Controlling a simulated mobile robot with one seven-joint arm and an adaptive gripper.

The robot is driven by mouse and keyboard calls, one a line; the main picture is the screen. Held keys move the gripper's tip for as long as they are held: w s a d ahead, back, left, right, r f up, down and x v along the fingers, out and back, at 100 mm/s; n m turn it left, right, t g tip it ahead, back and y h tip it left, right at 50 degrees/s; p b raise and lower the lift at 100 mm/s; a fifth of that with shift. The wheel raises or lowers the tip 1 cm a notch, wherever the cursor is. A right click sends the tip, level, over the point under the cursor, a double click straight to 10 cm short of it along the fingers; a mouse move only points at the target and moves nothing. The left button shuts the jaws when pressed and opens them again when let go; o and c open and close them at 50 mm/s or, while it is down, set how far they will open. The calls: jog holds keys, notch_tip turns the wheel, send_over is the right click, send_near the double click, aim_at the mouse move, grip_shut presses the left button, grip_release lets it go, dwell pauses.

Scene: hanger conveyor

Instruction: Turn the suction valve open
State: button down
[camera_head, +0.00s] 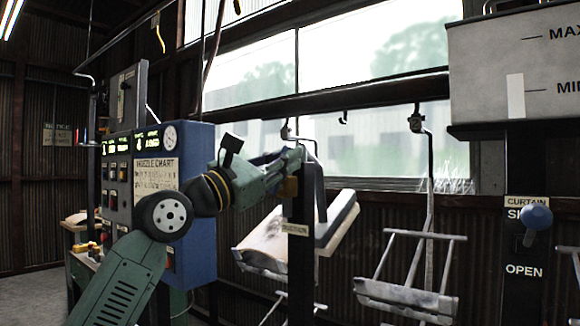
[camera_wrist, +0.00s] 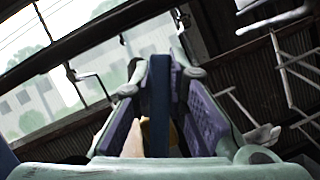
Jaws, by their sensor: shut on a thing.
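The suction post (camera_head: 301,262) is a dark upright with a pale label reading like "SUCTION" (camera_head: 295,229). My gripper (camera_head: 294,161) is at the top of this post in the head view. In the wrist view my gripper (camera_wrist: 160,70) has a dark blue bar, the suction valve handle (camera_wrist: 159,110), between its two purple-padded fingers, and it is shut on it. A tan-yellow piece (camera_wrist: 145,136) shows low between the fingers; it seems to match the yellow-brown part (camera_head: 288,187) beside the post. The valve body is mostly hidden by my gripper.
Hanging racks (camera_head: 408,292) are behind and right of the post, one bearing a pale panel (camera_head: 270,244). A "CURTAIN" post with a blue knob (camera_head: 536,217) and a grey tank (camera_head: 510,75) stand at right.

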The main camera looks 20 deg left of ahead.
jog(key=shift+a+r+n, duration=0.1)
jog(key=shift+a+n, duration=0.05)
jog(key=shift+n, duration=0.25)
jog(key=c, duration=1.6)
grip_release()
jog(key=shift+o, duration=0.2)
jog(key=v, duration=1.2)
